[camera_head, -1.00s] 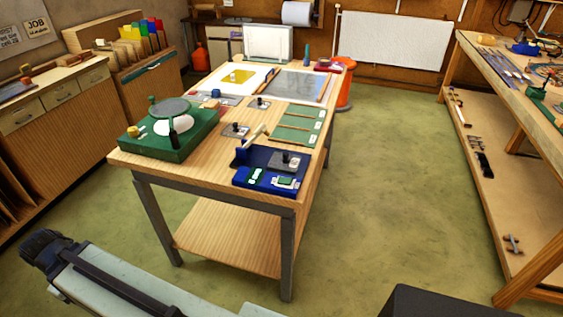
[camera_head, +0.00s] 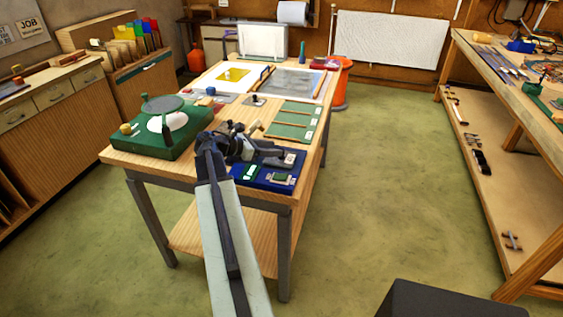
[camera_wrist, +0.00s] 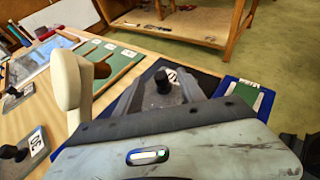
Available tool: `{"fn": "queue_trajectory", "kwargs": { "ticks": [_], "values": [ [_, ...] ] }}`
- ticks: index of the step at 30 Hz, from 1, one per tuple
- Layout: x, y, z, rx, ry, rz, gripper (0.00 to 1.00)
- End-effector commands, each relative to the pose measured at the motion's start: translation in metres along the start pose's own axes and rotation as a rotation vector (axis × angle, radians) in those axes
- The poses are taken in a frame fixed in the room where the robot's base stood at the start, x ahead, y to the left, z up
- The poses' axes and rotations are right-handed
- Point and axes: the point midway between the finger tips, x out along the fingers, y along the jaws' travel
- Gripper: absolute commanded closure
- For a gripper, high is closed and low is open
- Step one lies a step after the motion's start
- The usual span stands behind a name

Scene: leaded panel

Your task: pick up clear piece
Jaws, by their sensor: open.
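My gripper (camera_head: 262,153) is open over the front of the workbench, at the blue mat (camera_head: 262,181). In the wrist view its dark jaws (camera_wrist: 163,98) reach towards a grey plate with a black knob (camera_wrist: 180,90) and a white label. This plate (camera_head: 289,158) lies on the mat in the head view. Another knobbed plate (camera_wrist: 38,142), labelled, is at the lower left of the wrist view. A third (camera_head: 254,100) lies farther back on the bench. I cannot tell which piece is the clear one. The jaws hide part of the near plate, and contact is unclear.
A cream upright handle (camera_wrist: 70,88) stands close left of the jaws. A green box with a round disc (camera_head: 165,122) is left on the workbench (camera_head: 125,156).

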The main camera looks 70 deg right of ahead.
Motion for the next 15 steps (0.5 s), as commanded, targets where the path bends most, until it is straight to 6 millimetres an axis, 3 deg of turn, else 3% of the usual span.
{"fn": "queue_trajectory", "kwargs": {
  "ticks": [15],
  "values": [
    [0.033, 0.003, -0.007, -0.002, 0.001, 0.01, 0.53]
  ]
}}
